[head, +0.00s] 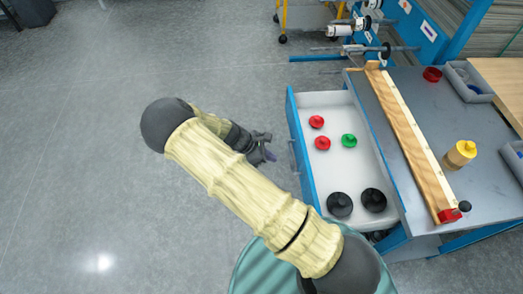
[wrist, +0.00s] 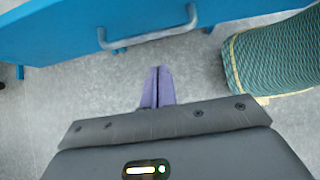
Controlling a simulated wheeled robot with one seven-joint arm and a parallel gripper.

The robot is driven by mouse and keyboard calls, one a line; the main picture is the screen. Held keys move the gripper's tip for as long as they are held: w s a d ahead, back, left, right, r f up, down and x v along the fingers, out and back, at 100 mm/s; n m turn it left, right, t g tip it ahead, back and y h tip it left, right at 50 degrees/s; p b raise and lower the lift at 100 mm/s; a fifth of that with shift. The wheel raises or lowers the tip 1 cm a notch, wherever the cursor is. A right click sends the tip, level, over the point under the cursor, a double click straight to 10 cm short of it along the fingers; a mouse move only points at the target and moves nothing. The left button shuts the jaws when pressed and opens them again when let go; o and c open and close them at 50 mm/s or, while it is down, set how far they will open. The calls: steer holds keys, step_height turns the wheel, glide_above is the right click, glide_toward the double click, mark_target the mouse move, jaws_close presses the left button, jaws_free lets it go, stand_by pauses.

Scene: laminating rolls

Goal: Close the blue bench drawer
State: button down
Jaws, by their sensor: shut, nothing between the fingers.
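The blue bench drawer (head: 294,150) stands pulled out from the left side of the grey bench, its white inside open to view. In it lie two red knobs (head: 322,143), a green knob (head: 349,140) and two black knobs (head: 340,204). My gripper (head: 268,156) is just left of the drawer front, apart from it, over the floor. In the wrist view, the purple fingers (wrist: 157,87) are shut together and empty. They point toward the blue drawer front (wrist: 60,35) and its grey bar handle (wrist: 148,36), with a gap of floor between.
The grey bench top (head: 430,120) carries a wooden rail (head: 405,140), a yellow container (head: 460,153) and grey bins (head: 468,82). A blue rack with rollers (head: 375,35) stands behind. A green ribbed cylinder (wrist: 270,58) is at the right in the wrist view.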

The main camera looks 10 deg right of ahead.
steer(key=shift+d+f+p, duration=0.1)
steer(key=shift+d+f, duration=0.1)
steer(key=shift+d, duration=0.55)
steer(key=shift+d+f+p, duration=0.15)
steer(key=shift+d+f, duration=0.1)
steer(key=shift+d, duration=0.45)
steer(key=shift+d+f+p, duration=0.1)
steer(key=shift+d+f, duration=0.1)
steer(key=shift+d, duration=0.55)
